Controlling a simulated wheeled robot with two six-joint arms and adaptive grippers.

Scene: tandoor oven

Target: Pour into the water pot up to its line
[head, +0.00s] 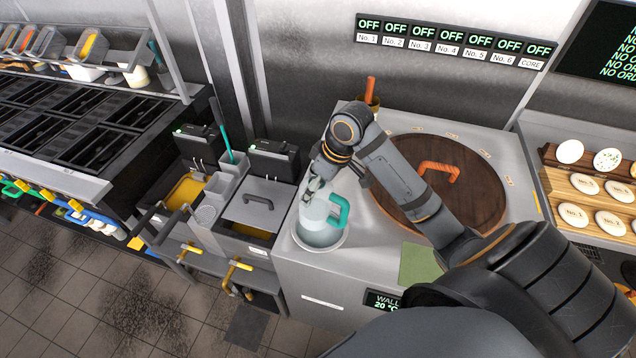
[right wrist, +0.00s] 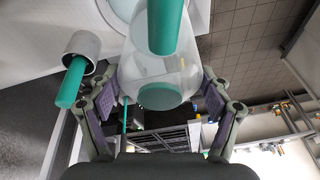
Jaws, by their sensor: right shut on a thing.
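A pale, see-through jug (head: 313,212) with a teal handle (head: 338,211) is at the front left corner of the counter, left of the tandoor. My right gripper (head: 314,188) is at its upper part. In the right wrist view the clear jug body (right wrist: 150,75) is between my purple finger pads, which are shut on it. A round, pale-rimmed vessel (head: 322,248), seemingly the water pot, is right below the jug in the head view. The jug hides much of it; I cannot make out its line or water level. My left gripper is not in view.
The tandoor's round brown lid (head: 470,190) with an orange handle is right of the jug, partly behind my right arm. A green cloth (head: 420,263) lies on the counter front. A grey-lidded fryer (head: 262,205) stands left. A grey cylinder (right wrist: 83,45) shows in the right wrist view.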

